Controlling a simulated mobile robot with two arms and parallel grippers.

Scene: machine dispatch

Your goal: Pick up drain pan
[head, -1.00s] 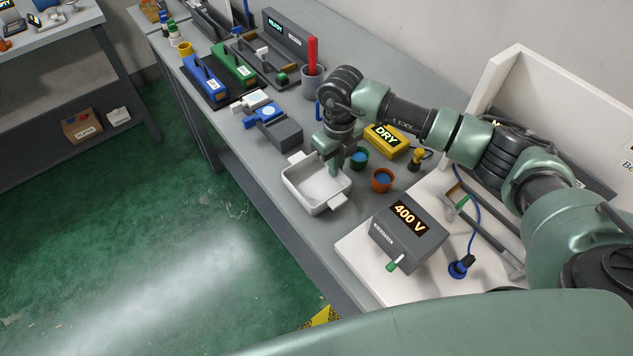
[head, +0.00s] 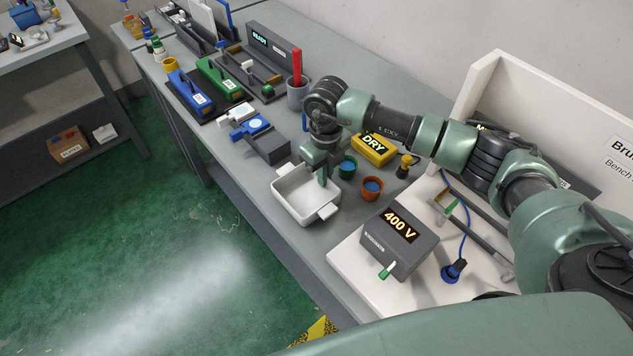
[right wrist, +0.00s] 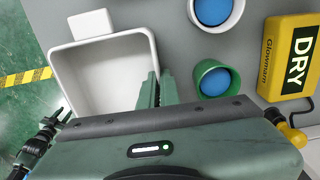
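The drain pan (head: 292,209) is a white rectangular tray with a tab handle at each end. It sits empty near the front edge of the grey bench, and it also fills the upper left of the right wrist view (right wrist: 95,75). My right gripper (head: 322,177) points down at the pan's far right wall. Its two fingers show close together at that wall in the right wrist view (right wrist: 159,88). Whether they press on the wall is unclear. The near end of the pan is hidden there by the gripper body. My left gripper is not in view.
A green cup (head: 348,168) and an orange cup (head: 371,188) stand close right of the pan. A yellow DRY box (head: 373,150) lies behind them. A grey 400 V unit (head: 398,240) stands at right. A grey and blue clamp-like device (head: 262,140) is behind-left of the pan.

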